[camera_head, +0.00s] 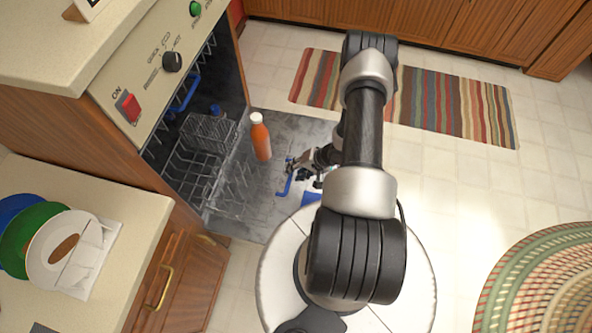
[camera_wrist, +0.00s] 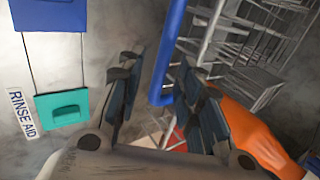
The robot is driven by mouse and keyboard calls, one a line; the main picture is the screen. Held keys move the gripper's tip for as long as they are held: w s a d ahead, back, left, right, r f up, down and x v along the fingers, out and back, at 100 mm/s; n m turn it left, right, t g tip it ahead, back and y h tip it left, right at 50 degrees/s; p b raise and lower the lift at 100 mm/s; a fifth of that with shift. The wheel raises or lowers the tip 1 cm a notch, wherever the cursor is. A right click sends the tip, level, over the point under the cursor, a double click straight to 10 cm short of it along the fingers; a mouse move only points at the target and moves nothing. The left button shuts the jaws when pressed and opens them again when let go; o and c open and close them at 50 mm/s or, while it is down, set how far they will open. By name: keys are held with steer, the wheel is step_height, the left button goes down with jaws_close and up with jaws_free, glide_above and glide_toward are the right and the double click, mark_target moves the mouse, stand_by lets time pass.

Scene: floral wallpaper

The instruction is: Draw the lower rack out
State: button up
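The dishwasher is open, with its grey door (camera_head: 240,222) folded down flat. The lower rack (camera_head: 200,165) is a grey wire basket, partly inside and reaching over the door. A blue handle (camera_head: 283,187) shows just left of my gripper (camera_head: 305,166), over the door. In the wrist view, the blue handle (camera_wrist: 167,50) runs between the spread dark fingers of my gripper (camera_wrist: 157,78). The fingers look open, and I see no clear contact with the handle. Wire of the lower rack (camera_wrist: 245,50) is at the upper right. My arm hides part of the door.
An orange bottle (camera_head: 260,138) with a white cap stands on the door, close left of my gripper; it also shows in the wrist view (camera_wrist: 255,135). A counter with plates (camera_head: 30,240) is at left. A striped rug (camera_head: 430,98) lies on open floor.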

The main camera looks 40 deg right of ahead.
steer(key=v, duration=1.2)
steer(key=shift+w+r, duration=0.1)
steer(key=shift+w, duration=0.05)
steer(key=w+d+r+n+h, duration=0.35)
steer(key=w+d+r, duration=0.25)
steer(key=r, duration=0.4)
steer(key=w+a+r+n+g+h, duration=0.1)
steer(key=w+r+h, duration=0.1)
steer(key=r, duration=0.7)
steer(key=w+a+r+h, duration=0.1)
steer(key=r+h, duration=0.2)
steer(key=r, duration=0.6)
steer(key=s+a+r+n, duration=0.1)
steer(key=a+r, duration=0.4)
steer(key=r, duration=0.2)
steer(key=s+a+r+n+y, duration=0.2)
steer(key=s+a+r, duration=0.2)
steer(key=s+a, duration=0.4)
steer(key=s+a+r+n+y, duration=0.2)
steer(key=s+a, duration=0.6)
steer(key=a, duration=0.6)
step_height(320, 180, up, 3)
steer(key=shift+f+n, duration=0.15)
steer(key=shift+n, duration=0.5)
